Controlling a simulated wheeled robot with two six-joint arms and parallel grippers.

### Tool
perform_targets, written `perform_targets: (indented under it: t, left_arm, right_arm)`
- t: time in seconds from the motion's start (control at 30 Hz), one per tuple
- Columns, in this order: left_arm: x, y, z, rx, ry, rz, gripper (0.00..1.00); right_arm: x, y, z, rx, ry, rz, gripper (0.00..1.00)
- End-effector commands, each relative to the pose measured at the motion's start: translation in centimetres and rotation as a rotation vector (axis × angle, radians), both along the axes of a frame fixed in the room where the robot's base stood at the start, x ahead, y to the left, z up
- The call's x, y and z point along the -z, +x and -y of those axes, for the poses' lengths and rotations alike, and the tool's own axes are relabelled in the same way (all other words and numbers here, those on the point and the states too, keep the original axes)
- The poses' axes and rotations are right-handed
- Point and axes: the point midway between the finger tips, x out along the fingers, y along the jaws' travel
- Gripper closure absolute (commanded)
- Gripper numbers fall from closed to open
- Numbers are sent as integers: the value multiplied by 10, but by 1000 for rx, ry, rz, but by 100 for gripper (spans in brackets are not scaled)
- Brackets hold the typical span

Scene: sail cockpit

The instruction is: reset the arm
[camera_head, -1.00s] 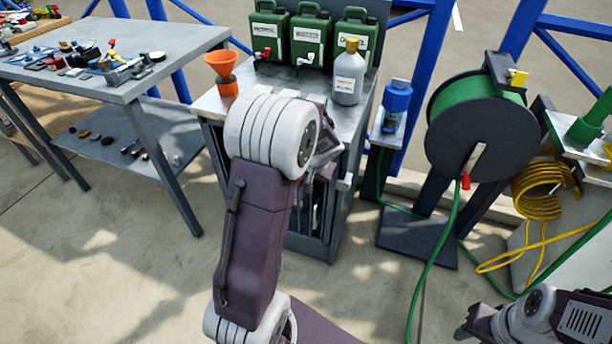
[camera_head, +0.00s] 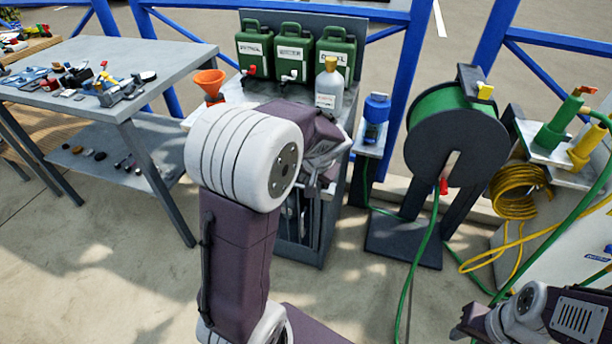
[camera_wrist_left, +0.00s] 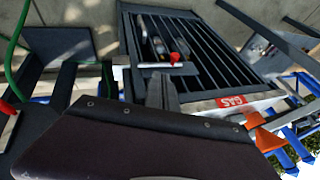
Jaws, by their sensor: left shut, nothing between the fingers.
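My left arm rises through the middle of the head view, its purple forearm pointing away over the front of a grey cart (camera_head: 344,165). My left gripper (camera_head: 322,168) shows small and partly hidden behind the forearm, in front of the cart. In the left wrist view its dark fingers (camera_wrist_left: 162,90) are together and empty, with the cart's dark barred rack (camera_wrist_left: 205,50) beyond them.
The cart bears green canisters (camera_head: 296,52), a grey bottle (camera_head: 329,90) and an orange funnel (camera_head: 208,83). A grey table (camera_head: 130,58) with small parts stands left. A hose reel (camera_head: 455,135), a yellow hose coil (camera_head: 518,190) and a blue-capped container (camera_head: 375,112) stand right. Open floor lies front left.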

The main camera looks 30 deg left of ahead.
Motion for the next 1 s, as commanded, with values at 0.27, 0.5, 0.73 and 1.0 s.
perform_targets:
  t: [0.27,0.5,0.73,1.0]
  left_arm:
    - [-2,1,3,8,0,5,100]
    - [39,-74,68,20,-186,-105,100]
    - [86,-158,128,88,-407,-239,100]
    - [-21,-152,127,136,-394,-232,100]
  right_arm:
    - [0,0,0,0,0,0,64]
    - [0,0,0,0,0,0,64]
    - [0,0,0,0,0,0,64]
    - [-104,0,0,0,0,1,64]
